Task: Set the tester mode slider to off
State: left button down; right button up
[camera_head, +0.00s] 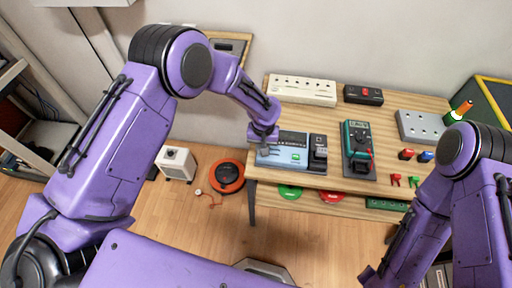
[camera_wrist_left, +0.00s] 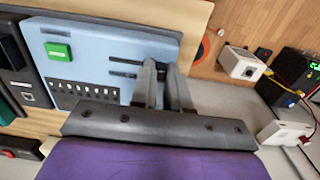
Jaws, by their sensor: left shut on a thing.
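The tester (camera_head: 285,157) is a light-blue panel with a dark screen and a green button, at the front left of the wooden table. In the left wrist view the tester (camera_wrist_left: 95,65) shows its green button (camera_wrist_left: 57,51), a row of small ports and dark slots running up to my fingers. My left gripper (camera_head: 264,150) is over the tester's left end. In the wrist view the left gripper (camera_wrist_left: 164,68) is shut at those slots, on what appears to be the mode slider. The fingers hide the slider, so its setting cannot be read. My right gripper (camera_head: 370,275) is low, away from the table, its jaws unclear.
A green multimeter (camera_head: 357,140) stands to the right of the tester. A white power strip (camera_head: 302,90) and a black box with a red switch (camera_head: 363,95) lie behind. An orange reel (camera_head: 227,176) and white box (camera_head: 177,164) are on the floor.

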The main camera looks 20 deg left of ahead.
pick_arm(q)
jog(key=shift+w, duration=0.1)
jog(key=shift+a, duration=0.1)
jog(key=c, duration=1.2)
grip_release()
jog(key=shift+a, duration=0.1)
jog(key=shift+o, duration=0.5)
jog(key=shift+a, duration=0.1)
jog(key=shift+r, duration=0.15)
notch_tip(320, 180, up, 10)
jog(key=b, duration=0.2)
jog(key=shift+r, duration=0.15)
